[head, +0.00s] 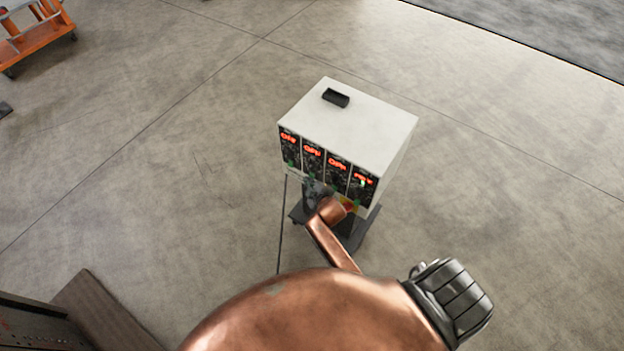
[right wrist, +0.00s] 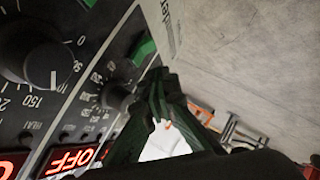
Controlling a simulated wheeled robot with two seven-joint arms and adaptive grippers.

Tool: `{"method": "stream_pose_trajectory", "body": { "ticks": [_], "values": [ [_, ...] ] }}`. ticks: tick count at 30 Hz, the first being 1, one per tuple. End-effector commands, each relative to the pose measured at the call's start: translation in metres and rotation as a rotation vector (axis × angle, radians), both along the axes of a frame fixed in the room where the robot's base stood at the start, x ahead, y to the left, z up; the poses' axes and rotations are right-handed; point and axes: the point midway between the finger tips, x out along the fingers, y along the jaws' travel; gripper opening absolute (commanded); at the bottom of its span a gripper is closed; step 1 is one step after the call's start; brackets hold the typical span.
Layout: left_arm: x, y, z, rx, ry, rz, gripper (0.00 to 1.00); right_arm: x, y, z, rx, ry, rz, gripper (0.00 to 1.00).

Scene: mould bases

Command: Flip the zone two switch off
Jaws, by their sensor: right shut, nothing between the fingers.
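The white control box (head: 362,118) stands in the middle of the head view, with several dark panels side by side on its front. Each panel has a red lit display, and small green switches show low on the panels. My right gripper (head: 311,188) is at the low front edge of the second panel (head: 312,158) from the left and partly hides it. In the right wrist view my right gripper (right wrist: 160,76) is shut and empty, its tips close beside a green switch (right wrist: 144,50). I cannot tell whether they touch. A display (right wrist: 70,158) there reads OFF. My left gripper is out of view.
A small black tray-like piece (head: 335,97) lies on top of the box. The box stands on a dark base (head: 357,232). An orange cart (head: 35,35) is far off at the top left. The concrete floor around the box is clear.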

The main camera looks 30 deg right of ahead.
Motion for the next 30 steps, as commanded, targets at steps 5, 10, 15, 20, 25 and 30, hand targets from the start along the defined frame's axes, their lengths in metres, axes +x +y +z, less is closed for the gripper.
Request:
{"method": "stream_pose_trajectory", "body": {
  "ticks": [5,10,15,20,25,30],
  "values": [
    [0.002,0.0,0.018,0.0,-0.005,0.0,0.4,-0.029,0.019,0.018,0.002,0.002,-0.001,0.0],
    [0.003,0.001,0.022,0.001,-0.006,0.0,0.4,-0.062,0.028,0.031,0.0,0.001,0.001,0.0],
    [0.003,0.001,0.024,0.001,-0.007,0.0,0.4,-0.084,0.034,0.039,0.0,0.001,0.001,0.0],
    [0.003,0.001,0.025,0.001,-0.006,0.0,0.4,-0.093,0.037,0.043,0.001,0.0,0.001,0.0],
    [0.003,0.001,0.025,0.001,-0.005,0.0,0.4,-0.095,0.037,0.043,0.0,0.001,0.001,0.0],
    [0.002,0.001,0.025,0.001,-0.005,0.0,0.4,-0.095,0.037,0.043,0.001,0.0,0.001,0.0]
  ]
}}
